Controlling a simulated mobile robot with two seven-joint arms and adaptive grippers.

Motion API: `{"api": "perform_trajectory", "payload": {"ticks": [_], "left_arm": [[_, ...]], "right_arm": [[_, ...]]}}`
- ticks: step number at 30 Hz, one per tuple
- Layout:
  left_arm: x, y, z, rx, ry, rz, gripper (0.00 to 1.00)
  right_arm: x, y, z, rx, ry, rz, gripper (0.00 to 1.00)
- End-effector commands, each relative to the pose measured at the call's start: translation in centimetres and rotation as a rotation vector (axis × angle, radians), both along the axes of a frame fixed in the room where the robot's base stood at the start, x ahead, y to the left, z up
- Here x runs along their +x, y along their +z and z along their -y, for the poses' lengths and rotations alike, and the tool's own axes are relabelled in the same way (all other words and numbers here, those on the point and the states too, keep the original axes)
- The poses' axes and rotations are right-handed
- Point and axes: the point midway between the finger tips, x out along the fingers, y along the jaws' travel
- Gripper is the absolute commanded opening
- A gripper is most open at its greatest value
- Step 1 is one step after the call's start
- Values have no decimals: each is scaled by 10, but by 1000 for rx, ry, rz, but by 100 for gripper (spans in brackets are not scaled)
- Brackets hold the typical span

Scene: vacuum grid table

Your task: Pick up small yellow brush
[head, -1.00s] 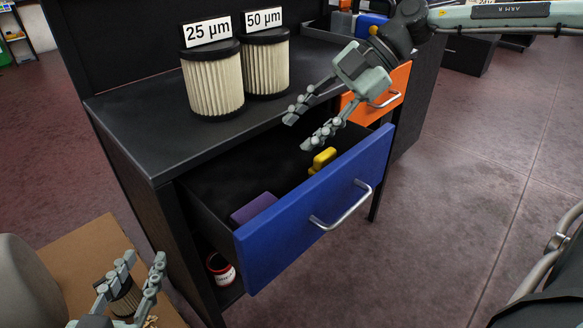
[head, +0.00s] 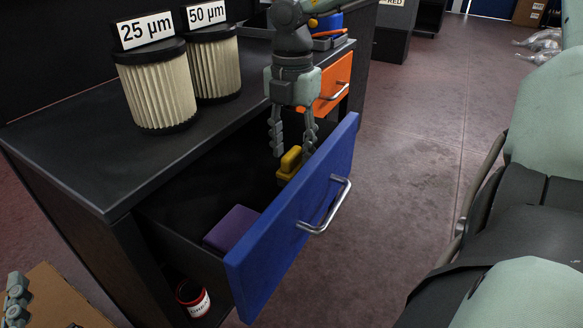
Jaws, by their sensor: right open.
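The small yellow brush (head: 290,160) lies in the open blue drawer (head: 300,215), near its far right end. My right gripper (head: 292,150) points down into the drawer with its fingers apart, one on each side of the brush as seen here. Whether the fingers touch the brush cannot be told. My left gripper (head: 17,300) shows only in part at the lower left edge, and its opening is not clear.
A purple block (head: 232,228) lies in the near part of the drawer. Two filters, 25 µm (head: 157,90) and 50 µm (head: 214,68), stand on the black cabinet top (head: 75,150). An orange drawer (head: 335,82) is behind. A red-and-white can (head: 194,298) sits below.

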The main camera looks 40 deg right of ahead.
Motion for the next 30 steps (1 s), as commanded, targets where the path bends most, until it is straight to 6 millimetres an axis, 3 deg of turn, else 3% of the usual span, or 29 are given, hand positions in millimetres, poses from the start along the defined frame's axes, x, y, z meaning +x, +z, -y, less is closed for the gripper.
{"api": "perform_trajectory", "payload": {"ticks": [3, 11, 21, 30], "left_arm": [[-1, 5, 2, -12, -4, 21, 31], [-2, 7, 3, -15, -6, 30, 31], [-2, 7, 3, -14, -6, 27, 31], [-1, 7, 3, -14, -6, 27, 31]], "right_arm": [[0, -12, 0, 1, 1, 0, 43], [0, -14, 0, 2, 0, 2, 43], [0, -14, 0, 2, 0, 3, 1], [0, -14, 0, 2, 0, 3, 0]]}}
